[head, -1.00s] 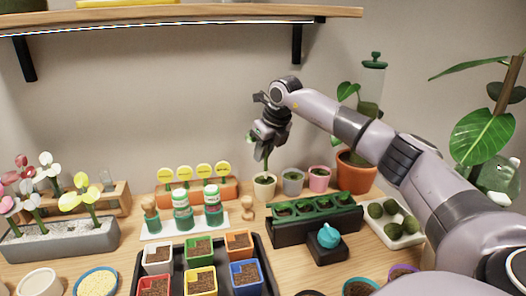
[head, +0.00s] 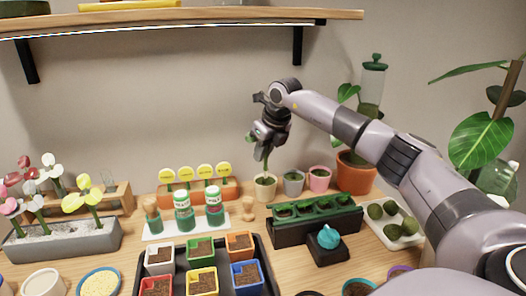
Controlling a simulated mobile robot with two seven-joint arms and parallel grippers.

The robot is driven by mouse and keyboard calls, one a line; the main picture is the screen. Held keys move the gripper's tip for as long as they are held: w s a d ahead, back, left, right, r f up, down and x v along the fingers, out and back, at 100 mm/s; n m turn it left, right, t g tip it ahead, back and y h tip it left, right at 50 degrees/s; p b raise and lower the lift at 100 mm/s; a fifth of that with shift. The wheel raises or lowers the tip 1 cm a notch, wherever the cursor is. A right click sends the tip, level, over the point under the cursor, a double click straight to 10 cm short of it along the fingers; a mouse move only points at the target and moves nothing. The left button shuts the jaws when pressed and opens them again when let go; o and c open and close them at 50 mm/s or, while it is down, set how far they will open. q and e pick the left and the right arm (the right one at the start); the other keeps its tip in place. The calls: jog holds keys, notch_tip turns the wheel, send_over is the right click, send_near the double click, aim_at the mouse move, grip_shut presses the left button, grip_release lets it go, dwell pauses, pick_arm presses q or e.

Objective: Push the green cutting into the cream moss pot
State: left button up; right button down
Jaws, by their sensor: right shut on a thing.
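The cream moss pot (head: 264,188) stands at the back of the table, left of the grey and pink pots. The green cutting (head: 265,166) is upright, its stem running down to the moss at the pot's mouth. I cannot tell how deep the stem sits. My right gripper (head: 265,142) comes down from above and is shut on the cutting's upper part, hiding some of its leaves. My left gripper is not in view.
A grey pot (head: 293,183) and a pink pot (head: 319,180) stand close on the right. A green seed tray (head: 315,218) is in front. Bottles (head: 183,213) and yellow round markers (head: 204,171) stand left. A shelf (head: 180,16) hangs above.

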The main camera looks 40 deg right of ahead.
jog(key=shift+p, duration=0.3)
jog(key=shift+f+b, duration=1.15)
jog(key=shift+f, duration=1.25)
dwell(0.4)
jog(key=c, duration=0.6)
grip_release()
notch_tip(320, 180, up, 7)
jog(key=p, duration=0.6)
dwell(0.3)
dwell(0.5)
